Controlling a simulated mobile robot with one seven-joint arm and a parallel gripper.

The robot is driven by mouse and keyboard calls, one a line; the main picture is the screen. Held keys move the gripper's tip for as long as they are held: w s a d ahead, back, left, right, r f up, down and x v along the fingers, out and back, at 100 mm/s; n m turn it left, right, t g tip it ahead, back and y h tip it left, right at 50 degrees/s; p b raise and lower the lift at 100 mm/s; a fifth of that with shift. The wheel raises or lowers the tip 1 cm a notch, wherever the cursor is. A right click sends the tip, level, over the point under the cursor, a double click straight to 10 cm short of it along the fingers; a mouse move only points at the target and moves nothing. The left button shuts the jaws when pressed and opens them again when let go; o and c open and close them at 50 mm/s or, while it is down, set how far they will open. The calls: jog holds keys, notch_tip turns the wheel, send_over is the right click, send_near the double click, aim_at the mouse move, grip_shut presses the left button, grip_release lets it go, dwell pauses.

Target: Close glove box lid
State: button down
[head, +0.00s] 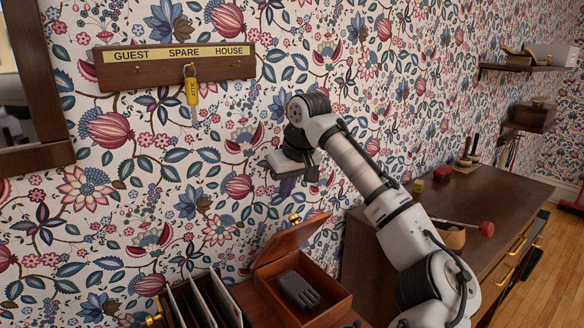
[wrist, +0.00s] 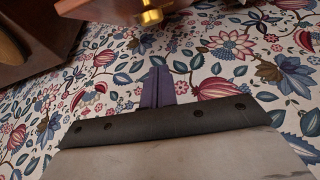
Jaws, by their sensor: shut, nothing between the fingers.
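The wooden glove box (head: 334,306) stands low in the head view with its lid (head: 292,240) raised open at the back, leaning toward the wall. A small brass knob (head: 294,218) is on the lid's upper edge. A dark grey glove (head: 298,290) lies inside the box. My gripper (head: 286,186) is above the lid, near the wallpaper and apart from the box. Its dark fingers (wrist: 157,88) are together and empty in the wrist view. A brass knob (wrist: 150,16) on brown wood, probably the lid, shows at the top of that view.
An upright letter rack (head: 205,300) stands left of the box. A key board (head: 175,66) with one yellow-tagged key (head: 191,88) hangs on the wall. A dark sideboard (head: 490,205) at right carries a red-ended stick (head: 486,229) and a wooden bowl (head: 451,238).

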jog(key=shift+s+d+f, duration=0.45)
jog(key=shift+s+f, duration=0.15)
jog(key=shift+s, duration=0.1)
jog(key=shift+s+d+f, duration=0.4)
jog(key=shift+s+f, duration=0.15)
jog(key=shift+s, duration=0.1)
jog(key=shift+f, duration=0.1)
